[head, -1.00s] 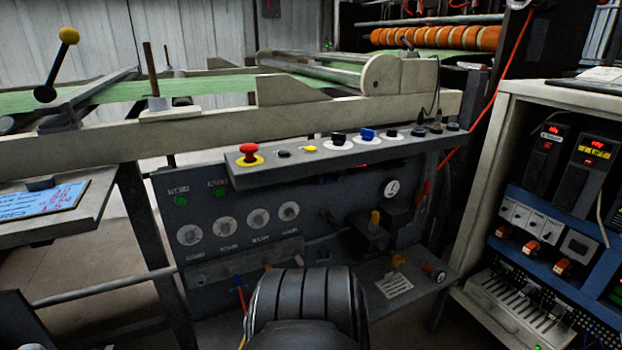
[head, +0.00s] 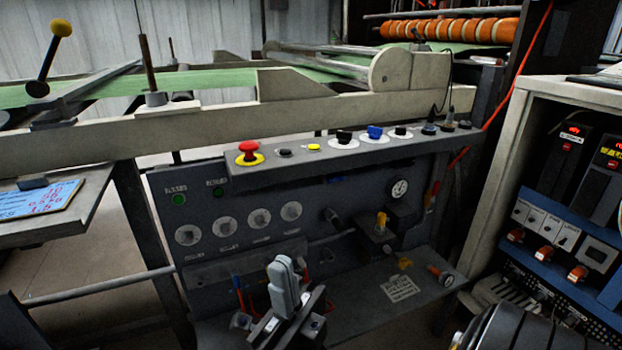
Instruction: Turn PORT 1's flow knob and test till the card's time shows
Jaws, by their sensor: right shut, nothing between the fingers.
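The grey control panel (head: 330,190) carries a row of round pale knobs, the leftmost knob (head: 188,235) among them. Two green lamps (head: 178,199) with small labels sit above them. The labels are too small to read, so I cannot tell which knob is PORT 1's flow knob. A blue card (head: 38,199) with red and white writing lies on the left ledge; its times are not legible. A pale printed card (head: 400,288) lies on the lower shelf. My right gripper (head: 283,268) is shut and empty, in front of the panel below the knobs. My left gripper is not in view.
Above the knobs, a sloped ledge holds a red mushroom button (head: 248,152), a blue switch (head: 374,132) and other controls. A round gauge (head: 399,188) and a yellow-topped valve (head: 381,221) are right of the knobs. A rack (head: 560,220) with red displays stands at right.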

